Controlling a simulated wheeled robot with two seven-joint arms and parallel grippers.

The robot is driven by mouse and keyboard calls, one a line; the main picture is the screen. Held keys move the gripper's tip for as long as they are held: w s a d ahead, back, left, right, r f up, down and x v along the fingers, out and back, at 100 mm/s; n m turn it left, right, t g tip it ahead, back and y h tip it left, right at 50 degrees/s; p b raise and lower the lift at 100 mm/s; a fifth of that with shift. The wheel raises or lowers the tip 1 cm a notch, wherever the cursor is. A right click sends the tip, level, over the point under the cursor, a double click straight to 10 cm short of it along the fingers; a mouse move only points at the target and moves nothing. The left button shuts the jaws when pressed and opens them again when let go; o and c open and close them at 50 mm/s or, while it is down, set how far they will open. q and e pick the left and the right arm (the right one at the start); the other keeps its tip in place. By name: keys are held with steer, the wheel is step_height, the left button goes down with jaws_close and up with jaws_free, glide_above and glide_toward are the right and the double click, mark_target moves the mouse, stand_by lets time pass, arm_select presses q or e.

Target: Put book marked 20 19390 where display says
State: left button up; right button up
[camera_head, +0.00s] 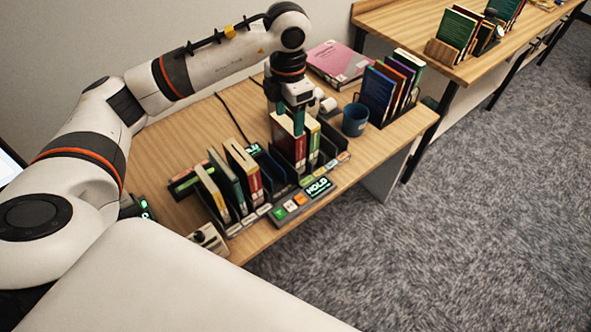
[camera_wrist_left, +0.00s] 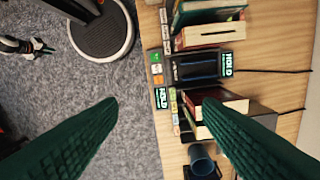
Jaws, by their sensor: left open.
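My left gripper (camera_head: 289,122) points down, open, over the right part of the sorter rack (camera_head: 335,180). Its green fingers are by the tops of a red book (camera_head: 287,146) and a cream-and-green book (camera_head: 313,142); I cannot tell whether they touch. In the left wrist view the open fingers (camera_wrist_left: 160,108) are apart, with nothing clearly between them. More books stand at left: cream (camera_head: 212,192), dark green (camera_head: 227,182) and red-and-cream (camera_head: 244,170). No number 20 19390 is readable. A display (camera_head: 318,187) reads HOLD. My right gripper (camera_wrist_left: 40,45) seems to show small in the wrist view.
A blue mug (camera_head: 355,120) stands right of the rack, near a holder of upright books (camera_head: 385,92). A pink book (camera_head: 338,62) lies behind. A second table (camera_head: 400,25) holds more books. Dark empty slots (camera_head: 268,165) lie between the rack's book groups.

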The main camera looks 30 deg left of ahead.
arm_select(q)
steer(key=s+d+f+m+b, duration=0.4)
steer(key=s+f+m, duration=0.3)
steer(key=m, duration=1.3)
steer(key=shift+d+m, duration=0.3)
steer(key=shift+d, duration=0.4)
steer(key=shift+f, duration=0.1)
